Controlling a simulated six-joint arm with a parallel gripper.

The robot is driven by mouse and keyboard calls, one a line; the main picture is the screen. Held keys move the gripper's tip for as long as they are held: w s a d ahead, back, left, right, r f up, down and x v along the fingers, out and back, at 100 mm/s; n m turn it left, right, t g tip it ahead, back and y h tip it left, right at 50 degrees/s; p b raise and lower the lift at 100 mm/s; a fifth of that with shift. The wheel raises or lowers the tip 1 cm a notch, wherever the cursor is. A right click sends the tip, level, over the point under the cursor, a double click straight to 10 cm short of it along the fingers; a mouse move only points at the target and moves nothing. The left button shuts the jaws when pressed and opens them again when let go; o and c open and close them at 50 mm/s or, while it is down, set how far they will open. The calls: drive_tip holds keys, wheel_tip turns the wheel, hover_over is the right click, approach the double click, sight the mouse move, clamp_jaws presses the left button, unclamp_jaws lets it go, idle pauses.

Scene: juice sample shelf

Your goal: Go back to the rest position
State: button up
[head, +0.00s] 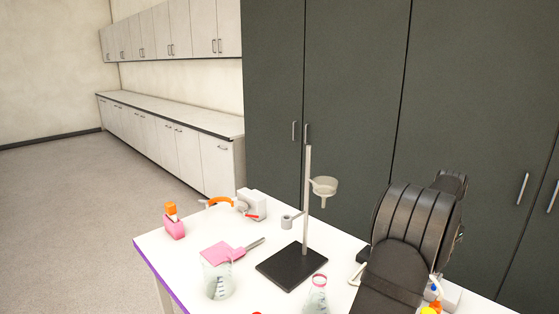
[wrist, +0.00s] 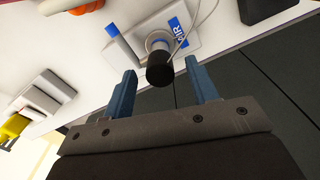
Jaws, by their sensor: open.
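My gripper (wrist: 160,67) shows in the wrist view with its two blue fingers apart and nothing held between them. A dark, round-ended cylinder (wrist: 160,72) on a white device (wrist: 200,32) with a blue label appears beyond the gap; the distance is hard to tell. In the head view my dark arm reaches over the right side of the white table (head: 165,255). My gripper cannot be made out there.
A stand with a black base (head: 292,266) holds a funnel (head: 324,187) mid-table. A beaker (head: 218,279), a flask (head: 317,296) and a pink bottle (head: 174,224) stand nearby. Dark cabinets (head: 345,100) rise behind. A grey-white device (wrist: 45,97) lies left in the wrist view.

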wheel_tip(320, 180, up, 16)
wheel_tip(320, 180, down, 17)
wheel_tip(320, 180, up, 3)
drive_tip(key=shift+r, duration=0.15)
idle(0.7)
idle(0.6)
